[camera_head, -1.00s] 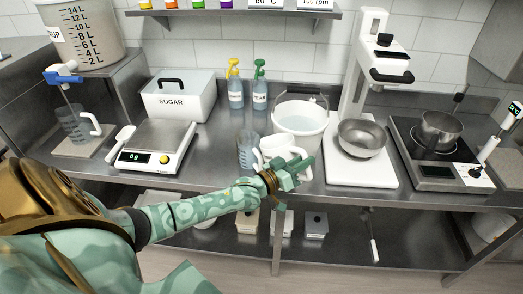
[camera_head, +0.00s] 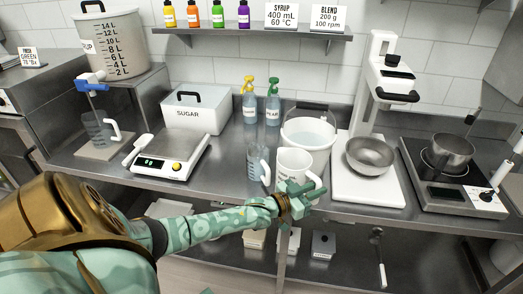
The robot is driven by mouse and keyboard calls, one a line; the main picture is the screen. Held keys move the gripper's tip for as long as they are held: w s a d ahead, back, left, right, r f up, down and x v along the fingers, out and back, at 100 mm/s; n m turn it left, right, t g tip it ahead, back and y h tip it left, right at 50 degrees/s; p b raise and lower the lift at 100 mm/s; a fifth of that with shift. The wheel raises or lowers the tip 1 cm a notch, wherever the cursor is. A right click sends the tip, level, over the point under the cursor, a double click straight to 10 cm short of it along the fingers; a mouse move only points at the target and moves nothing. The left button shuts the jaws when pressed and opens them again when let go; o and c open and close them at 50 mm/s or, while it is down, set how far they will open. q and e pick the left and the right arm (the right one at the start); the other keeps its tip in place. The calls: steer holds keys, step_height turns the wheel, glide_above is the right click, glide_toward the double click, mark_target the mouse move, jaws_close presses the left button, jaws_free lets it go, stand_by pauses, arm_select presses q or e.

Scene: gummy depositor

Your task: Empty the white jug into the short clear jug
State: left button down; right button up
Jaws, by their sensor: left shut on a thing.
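The white jug (camera_head: 293,164) stands upright at the front of the steel counter, with its handle to the right. My left gripper (camera_head: 308,190) reaches in from the left and is shut on the white jug, at its lower right near the handle. The fingers partly hide the handle and the jug's base, so I cannot tell whether the jug touches the counter. The short clear jug (camera_head: 256,160) stands upright just left of the white jug, its handle towards it. I cannot make out any contents in either jug. My right gripper is not in view.
A white bucket (camera_head: 308,132) stands right behind the jugs. A metal bowl (camera_head: 369,155) on a white stand mixer is to the right, then a hotplate with a pot (camera_head: 446,154). A scale (camera_head: 172,154) and sugar box (camera_head: 196,112) are left. Counter between scale and clear jug is free.

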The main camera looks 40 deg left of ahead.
arm_select(q)
step_height(320, 180, up, 2)
steer(key=shift+r+p, duration=0.15)
steer(key=shift+p, duration=0.4)
steer(key=shift+s+r+p, duration=0.1)
steer(key=shift+r+p, duration=0.15)
steer(key=shift+p, duration=0.1)
steer(key=s+d+p, duration=0.4)
steer(key=s+d, duration=0.1)
steer(key=shift+s+d+f+p, duration=0.15)
steer(key=shift+s+d+p, duration=0.05)
steer(key=shift+s+p, duration=0.1)
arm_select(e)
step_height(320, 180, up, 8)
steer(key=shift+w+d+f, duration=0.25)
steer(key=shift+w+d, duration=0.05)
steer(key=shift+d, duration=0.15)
